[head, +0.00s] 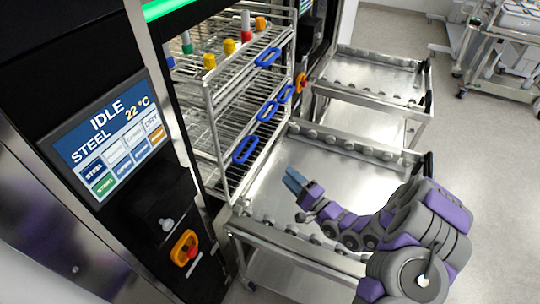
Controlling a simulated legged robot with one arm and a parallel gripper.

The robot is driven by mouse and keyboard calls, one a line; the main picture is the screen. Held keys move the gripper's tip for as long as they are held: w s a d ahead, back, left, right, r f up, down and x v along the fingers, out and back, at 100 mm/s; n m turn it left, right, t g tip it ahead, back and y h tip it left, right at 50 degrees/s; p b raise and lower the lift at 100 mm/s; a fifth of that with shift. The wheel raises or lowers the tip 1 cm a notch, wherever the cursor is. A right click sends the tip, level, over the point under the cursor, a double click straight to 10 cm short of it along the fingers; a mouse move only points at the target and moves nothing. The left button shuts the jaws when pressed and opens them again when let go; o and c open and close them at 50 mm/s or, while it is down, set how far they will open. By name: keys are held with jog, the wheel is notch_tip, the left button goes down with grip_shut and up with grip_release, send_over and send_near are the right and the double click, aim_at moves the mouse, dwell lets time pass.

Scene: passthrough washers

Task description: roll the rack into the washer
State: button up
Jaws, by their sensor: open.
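The wire rack (248,110) with several tiers stands at the washer opening, partly inside the washer (170,145) and partly out toward the trolley. It has several blue handles (245,150) on its outer side and carries red, yellow and orange capped items on top. My gripper (292,181) is open over the trolley bed, to the right of the rack's lowest blue handle and apart from it. The steel trolley (268,195) with rollers along its sides stands against the washer front. The rack's far side is hidden inside the washer.
The washer's screen (108,130) reads IDLE, STEEL, 22 °C. An orange-ringed switch (184,248) sits below it. A second trolley (375,80) stands behind the first. A cart (505,45) stands at the back right. The floor (490,150) at right is clear.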

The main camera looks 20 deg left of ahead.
jog(key=v, duration=0.6)
jog(key=shift+s+d+p, duration=0.15)
jog(key=shift+d+p, duration=0.05)
jog(key=shift+p, duration=0.1)
jog(key=shift+f, duration=0.15)
